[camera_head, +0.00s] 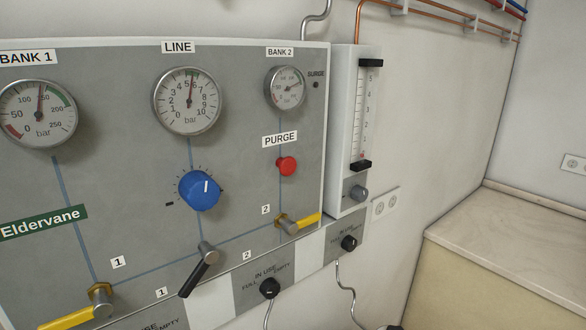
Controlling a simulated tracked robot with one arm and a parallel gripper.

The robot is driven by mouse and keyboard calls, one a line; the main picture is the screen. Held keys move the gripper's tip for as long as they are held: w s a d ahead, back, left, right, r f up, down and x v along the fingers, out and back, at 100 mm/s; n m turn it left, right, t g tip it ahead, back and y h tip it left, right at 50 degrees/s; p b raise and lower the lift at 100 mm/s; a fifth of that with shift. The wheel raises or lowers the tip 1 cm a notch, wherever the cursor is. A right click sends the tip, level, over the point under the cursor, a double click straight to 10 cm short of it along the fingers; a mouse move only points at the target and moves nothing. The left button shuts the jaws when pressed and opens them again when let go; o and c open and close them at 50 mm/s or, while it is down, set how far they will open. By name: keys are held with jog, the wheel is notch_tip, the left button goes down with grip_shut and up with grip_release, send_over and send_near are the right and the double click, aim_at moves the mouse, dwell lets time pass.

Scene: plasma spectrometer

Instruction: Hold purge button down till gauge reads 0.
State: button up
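The red round PURGE button (287,166) is on the right part of the grey panel (240,120), under the PURGE label (280,140). Nothing touches it. The LINE gauge (188,101) has its needle pointing nearly straight up, between about 5 and 6 bar. The BANK 2 gauge (286,87) above the button has its needle pointing right and slightly up; its numbers are too small to read surely. The BANK 1 gauge (38,113) has its needle nearly upright. My gripper is not in view.
A blue knob (200,190), a black-handled lever (200,268) and yellow-handled valves (300,222) (75,315) stick out of the panel. A flowmeter (365,110) with a grey knob stands right of it. A pale counter (510,250) is at the right.

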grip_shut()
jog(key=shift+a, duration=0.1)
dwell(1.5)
